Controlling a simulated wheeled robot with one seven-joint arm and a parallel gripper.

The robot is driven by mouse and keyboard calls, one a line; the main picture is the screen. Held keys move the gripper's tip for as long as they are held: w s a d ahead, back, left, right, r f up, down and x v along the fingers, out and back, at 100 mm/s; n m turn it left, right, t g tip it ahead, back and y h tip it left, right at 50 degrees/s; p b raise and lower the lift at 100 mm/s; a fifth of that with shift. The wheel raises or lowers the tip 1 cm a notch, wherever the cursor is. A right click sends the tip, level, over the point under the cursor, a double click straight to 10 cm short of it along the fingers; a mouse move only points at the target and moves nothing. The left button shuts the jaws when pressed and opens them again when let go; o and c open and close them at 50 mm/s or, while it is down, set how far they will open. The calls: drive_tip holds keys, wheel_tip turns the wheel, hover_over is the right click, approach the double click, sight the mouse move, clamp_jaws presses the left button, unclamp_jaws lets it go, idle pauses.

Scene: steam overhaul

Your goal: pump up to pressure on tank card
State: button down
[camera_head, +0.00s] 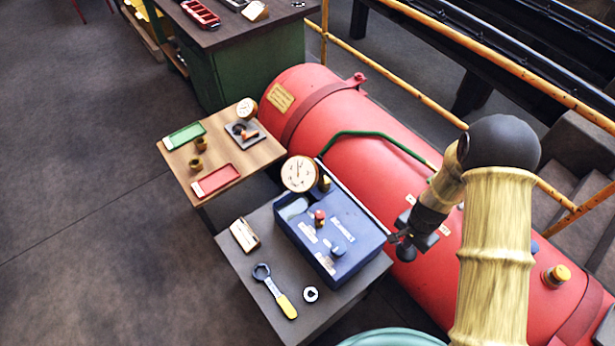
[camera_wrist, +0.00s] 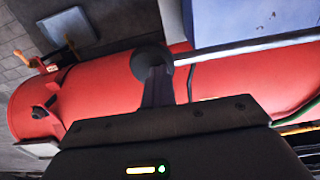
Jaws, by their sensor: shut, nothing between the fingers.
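The blue pump box (camera_head: 335,235) sits on the near grey table. A round white gauge (camera_head: 300,173) stands at its back corner; its reading is too small to tell. A pump lever with a metal rod (camera_wrist: 245,47) and dark ball end (camera_wrist: 150,60) shows in the wrist view. My gripper (camera_head: 394,239) is shut and empty, beside the box's right corner. In the wrist view its fingertips (camera_wrist: 158,82) are at the ball, overlapping it; contact is unclear. The red tank (camera_head: 360,125) lies behind, with a yellowish card (camera_head: 281,97) on its left end, its writing illegible.
A wrench (camera_head: 274,290), a ring (camera_head: 311,294) and a cream card (camera_head: 244,235) lie on the grey table. A wooden table (camera_head: 235,160) holds a green tray (camera_head: 184,136), a red tray (camera_head: 215,181) and small brass parts. Yellow railing (camera_head: 400,77) runs behind the tank. Floor at left is clear.

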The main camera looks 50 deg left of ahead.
drive_tip(key=f+b, duration=0.1)
drive_tip(key=f, duration=0.1)
drive_tip(key=f+b, duration=0.1)
drive_tip(key=f, duration=0.1)
drive_tip(key=shift+a+f+b, duration=0.1)
drive_tip(key=shift+a+b, duration=0.2)
drive_tip(key=shift+a, duration=0.1)
wheel_tip(320, 180, up, 16)
drive_tip(key=p, duration=1.1)
drive_tip(key=shift+p, duration=0.3)
drive_tip(key=shift+d, duration=0.1)
drive_tip(key=shift+f+b, duration=0.7)
drive_tip(key=shift+f, duration=0.35)
drive_tip(key=shift+s+f+b, duration=0.1)
drive_tip(key=shift+f+b, duration=1.7)
drive_tip(key=shift+f, duration=0.6)
drive_tip(key=shift+f+b, duration=0.55)
drive_tip(key=shift+f, duration=0.2)
wheel_tip(320, 180, up, 8)
drive_tip(key=p, duration=0.6)
drive_tip(key=shift+r, duration=0.25)
